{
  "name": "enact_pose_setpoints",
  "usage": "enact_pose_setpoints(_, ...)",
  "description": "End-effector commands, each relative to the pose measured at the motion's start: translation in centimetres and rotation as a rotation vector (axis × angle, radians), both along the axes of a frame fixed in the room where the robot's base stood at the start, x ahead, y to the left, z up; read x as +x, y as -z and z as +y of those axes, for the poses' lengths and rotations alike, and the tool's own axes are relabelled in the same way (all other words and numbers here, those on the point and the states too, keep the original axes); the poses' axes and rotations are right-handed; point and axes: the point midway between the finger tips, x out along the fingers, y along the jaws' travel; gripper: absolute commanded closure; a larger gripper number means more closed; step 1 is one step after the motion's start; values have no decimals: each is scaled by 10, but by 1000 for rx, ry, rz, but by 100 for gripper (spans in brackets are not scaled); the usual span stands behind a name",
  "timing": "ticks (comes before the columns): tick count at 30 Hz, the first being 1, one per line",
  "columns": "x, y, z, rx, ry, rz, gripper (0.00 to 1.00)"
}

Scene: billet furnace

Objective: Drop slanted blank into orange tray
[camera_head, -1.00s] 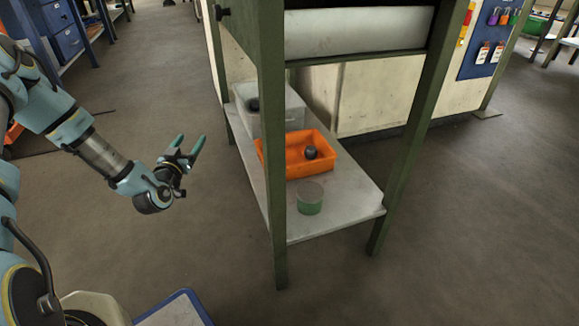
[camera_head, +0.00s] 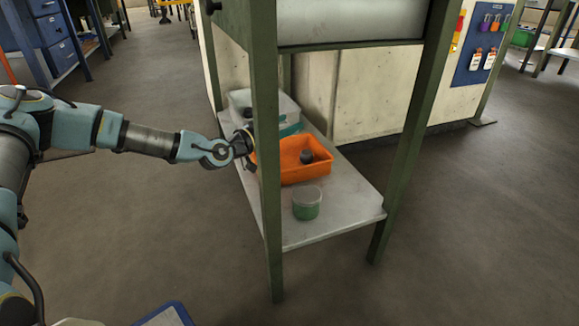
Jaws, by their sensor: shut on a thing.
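The orange tray (camera_head: 318,174) sits on the low shelf behind the green front post, with a dark round-topped blank (camera_head: 306,156) inside. My gripper (camera_head: 288,124) reaches in from the left behind that post, at the front of the pale box and just above the tray's back left. Its teal fingertips show right of the post. The post hides part of the hand and most of the grip. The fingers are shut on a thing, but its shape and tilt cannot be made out. Another dark round piece (camera_head: 248,113) shows at the pale box (camera_head: 280,105).
A green-and-clear round container (camera_head: 307,203) stands on the shelf in front of the tray. The green post (camera_head: 267,190) stands close to my wrist. The shelf's front right (camera_head: 350,205) is bare. A large grey cylinder (camera_head: 350,20) hangs above.

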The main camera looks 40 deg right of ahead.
Motion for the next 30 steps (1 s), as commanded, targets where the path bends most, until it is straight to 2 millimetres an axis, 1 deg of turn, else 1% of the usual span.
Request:
enact_pose_setpoints(1, 0, 7, 0, -2, -1, 1, 100)
enact_pose_setpoints(6, 1, 28, 0, -2, -2, 1, 100)
enact_pose_setpoints(12, 1, 47, 0, -2, -3, 2, 100)
enact_pose_setpoints(15, 1, 49, 0, -2, -3, 1, 100)
enact_pose_setpoints(22, 1, 49, 0, -2, -2, 0, 100)
enact_pose_setpoints(23, 1, 49, 0, -2, -2, 0, 25)
enact_pose_setpoints(27, 0, 49, 0, -1, -2, 1, 9)
enact_pose_setpoints(30, 0, 49, 0, -1, -2, 1, 0)
